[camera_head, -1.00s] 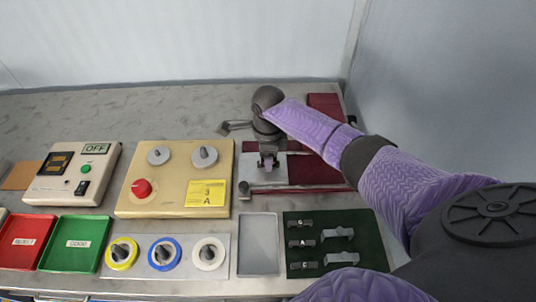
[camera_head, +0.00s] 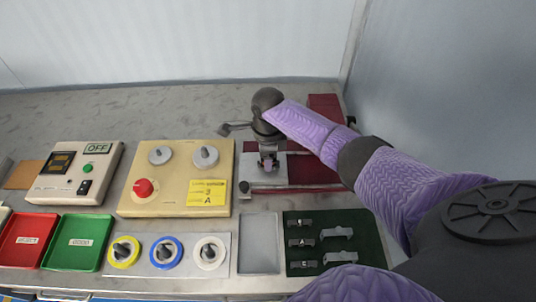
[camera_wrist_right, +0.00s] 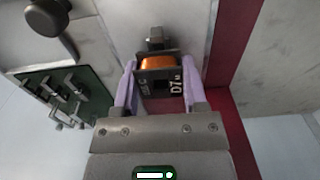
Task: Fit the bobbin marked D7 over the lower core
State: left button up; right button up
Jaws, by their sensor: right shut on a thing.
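In the right wrist view the bobbin (camera_wrist_right: 158,68), with an orange winding and black flanges marked D7, is between the purple fingers of my right gripper (camera_wrist_right: 160,92), which is shut on it. Just beyond the bobbin a small dark grey block (camera_wrist_right: 155,40) stands on a pale plate; it looks like the lower core, partly hidden. A gap between bobbin and block cannot be judged. In the head view my right gripper (camera_head: 268,162) points down over the pale plate of the dark red fixture (camera_head: 315,168), and the bobbin is mostly hidden there. My left gripper is not in view.
A green mat (camera_head: 365,228) with grey core pieces and an empty grey tray (camera_head: 259,243) are nearer. A beige panel (camera_head: 150,205) with a red button stands left. A wall bounds the right.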

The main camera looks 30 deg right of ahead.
jog(key=shift+f, duration=0.15)
jog(key=shift+f+b, duration=0.35)
jog(key=shift+f, duration=0.4)
jog(key=o, duration=1.1)
jog(key=shift+c, duration=0.2)
notch_tip(320, 180, up, 10)
jog(key=p, duration=0.5)
